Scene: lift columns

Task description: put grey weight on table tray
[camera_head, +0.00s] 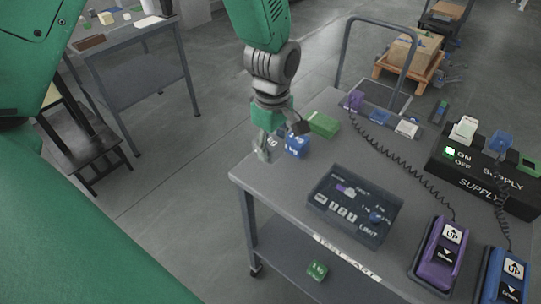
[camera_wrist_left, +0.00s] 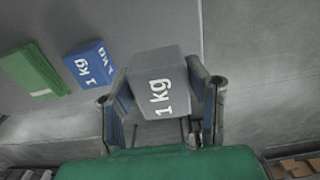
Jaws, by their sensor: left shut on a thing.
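The grey weight (camera_head: 264,154), marked 1 kg in the left wrist view (camera_wrist_left: 158,82), is between the fingers of my left gripper (camera_head: 270,143). The gripper is shut on it and points down at the cart's far-left edge. I cannot tell whether the weight touches the cart top. Its upper part is hidden by the fingers in the head view. I cannot tell for sure which thing is the table tray; a flat pale piece (camera_head: 149,21) lies on the side table (camera_head: 118,45) at the upper left. My right gripper is not in view.
A blue 1 kg weight (camera_head: 298,146) and a green block (camera_head: 323,124) stand close right of the grey weight. The cart (camera_head: 270,180) also bears a LIMIT box (camera_head: 354,206), a supply box (camera_head: 480,172), purple (camera_head: 438,253) and blue (camera_head: 505,278) pendants and cables. Open floor separates cart and side table.

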